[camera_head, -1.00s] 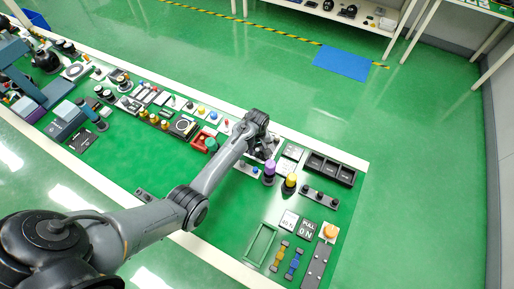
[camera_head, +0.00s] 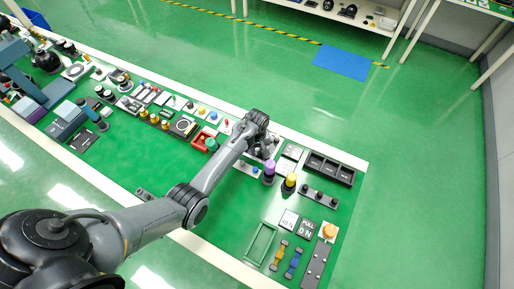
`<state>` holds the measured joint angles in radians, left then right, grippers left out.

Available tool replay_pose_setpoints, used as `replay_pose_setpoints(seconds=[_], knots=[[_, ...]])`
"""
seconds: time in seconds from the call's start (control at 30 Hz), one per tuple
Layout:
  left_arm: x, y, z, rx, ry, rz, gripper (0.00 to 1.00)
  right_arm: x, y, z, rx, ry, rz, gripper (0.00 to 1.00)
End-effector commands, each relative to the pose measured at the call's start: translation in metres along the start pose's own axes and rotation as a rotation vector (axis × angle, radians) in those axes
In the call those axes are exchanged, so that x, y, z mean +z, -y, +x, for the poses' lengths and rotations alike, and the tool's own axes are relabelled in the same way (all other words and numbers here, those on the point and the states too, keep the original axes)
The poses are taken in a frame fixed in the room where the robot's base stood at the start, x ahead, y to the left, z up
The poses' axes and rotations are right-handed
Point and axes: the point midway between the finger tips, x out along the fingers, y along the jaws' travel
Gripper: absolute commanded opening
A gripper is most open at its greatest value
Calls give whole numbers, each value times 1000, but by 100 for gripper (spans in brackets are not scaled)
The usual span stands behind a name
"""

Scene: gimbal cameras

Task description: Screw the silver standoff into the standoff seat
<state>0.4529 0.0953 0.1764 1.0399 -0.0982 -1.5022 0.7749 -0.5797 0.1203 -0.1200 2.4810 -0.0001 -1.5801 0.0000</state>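My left arm reaches in from the left across the green-topped table, and its wrist end (camera_head: 257,124) is over the far part of the board. The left gripper's fingers are hidden behind the wrist or too small to make out, around the cluster of small dark and grey parts (camera_head: 268,150). I cannot tell whether they are open or shut. The silver standoff and its seat cannot be told apart from the other small parts at this size; some may be hidden by the arm. My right gripper is not in view.
A purple-topped cylinder (camera_head: 269,170) and a yellow-topped cylinder (camera_head: 290,181) stand close right of the wrist. A black compartment tray (camera_head: 330,169) lies at the far right corner. A green rectangular frame (camera_head: 261,245) is nearer. The table's middle left (camera_head: 130,165) is clear.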

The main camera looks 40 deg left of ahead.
Motion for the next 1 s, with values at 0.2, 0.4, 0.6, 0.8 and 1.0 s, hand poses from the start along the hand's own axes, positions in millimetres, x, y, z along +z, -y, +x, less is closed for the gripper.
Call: replay_pose_setpoints(seconds=[0.2, 0.4, 0.6, 0.8, 1.0], knots=[[0, 0, 0, 0, 0, -1, 48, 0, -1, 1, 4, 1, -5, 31], [0, 0, -1, 0, 0, -2, 48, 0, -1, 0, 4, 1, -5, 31], [0, -1, -18, 2, -1, -2, 48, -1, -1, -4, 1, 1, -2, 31], [0, -1, -52, 3, -2, -2, 48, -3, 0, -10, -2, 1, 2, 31], [0, 0, -84, 2, -1, -2, 48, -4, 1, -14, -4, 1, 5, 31]])
